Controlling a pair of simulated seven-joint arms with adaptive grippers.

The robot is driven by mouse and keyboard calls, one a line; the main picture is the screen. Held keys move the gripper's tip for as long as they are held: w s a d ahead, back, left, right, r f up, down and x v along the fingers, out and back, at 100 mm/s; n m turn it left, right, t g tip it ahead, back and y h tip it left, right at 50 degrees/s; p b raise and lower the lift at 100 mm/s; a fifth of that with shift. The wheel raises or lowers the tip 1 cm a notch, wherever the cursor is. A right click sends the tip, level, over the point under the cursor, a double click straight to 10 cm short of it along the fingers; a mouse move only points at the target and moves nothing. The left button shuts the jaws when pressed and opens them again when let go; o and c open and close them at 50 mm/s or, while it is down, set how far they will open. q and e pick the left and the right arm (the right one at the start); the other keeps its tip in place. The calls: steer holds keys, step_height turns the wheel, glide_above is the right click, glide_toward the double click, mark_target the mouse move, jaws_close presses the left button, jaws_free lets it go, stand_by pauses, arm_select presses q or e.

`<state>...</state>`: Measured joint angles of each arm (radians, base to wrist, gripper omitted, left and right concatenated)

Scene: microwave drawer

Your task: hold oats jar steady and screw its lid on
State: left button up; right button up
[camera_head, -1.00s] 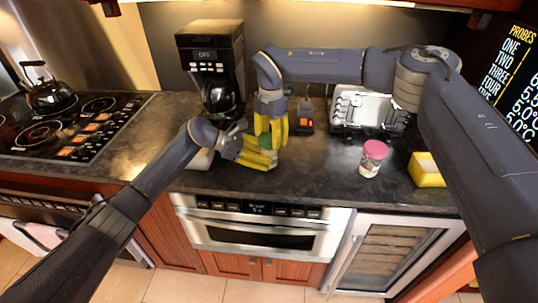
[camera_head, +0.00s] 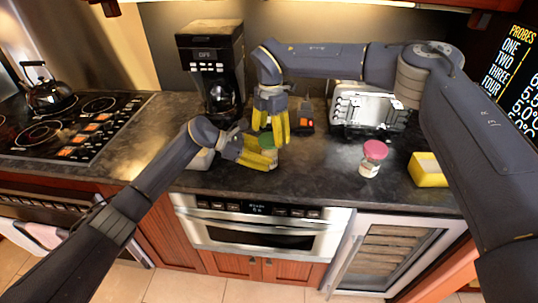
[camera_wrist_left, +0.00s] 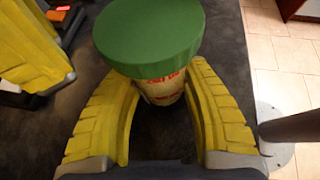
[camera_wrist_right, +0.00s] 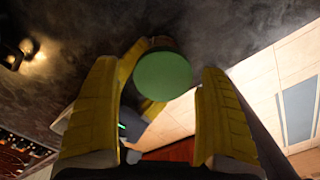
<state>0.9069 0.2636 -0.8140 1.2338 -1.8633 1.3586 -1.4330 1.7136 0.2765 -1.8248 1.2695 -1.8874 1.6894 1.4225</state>
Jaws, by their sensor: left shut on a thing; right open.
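The oats jar (camera_wrist_left: 163,86) has a pale body with red lettering and sits between my left gripper's yellow fingers. Its green lid (camera_wrist_left: 150,35) rests on top of the jar; how tightly it sits cannot be told. The lid also shows in the head view (camera_head: 266,141) and the right wrist view (camera_wrist_right: 163,76). My left gripper (camera_head: 262,158) is shut on the jar body at the counter. My right gripper (camera_head: 270,138) points down above the lid, with its fingers spread apart and empty. Most of the jar is hidden by fingers in the head view.
A jar with a pink lid (camera_head: 372,158) and a yellow box (camera_head: 426,171) stand to the right on the dark counter (camera_head: 320,170). A coffee maker (camera_head: 212,65) and a toaster (camera_head: 368,108) stand behind. The counter between the grippers and the pink-lidded jar is clear.

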steer(key=shift+r, duration=1.9)
arm_select(q)
steer(key=o, duration=1.6)
steer(key=v, duration=1.2)
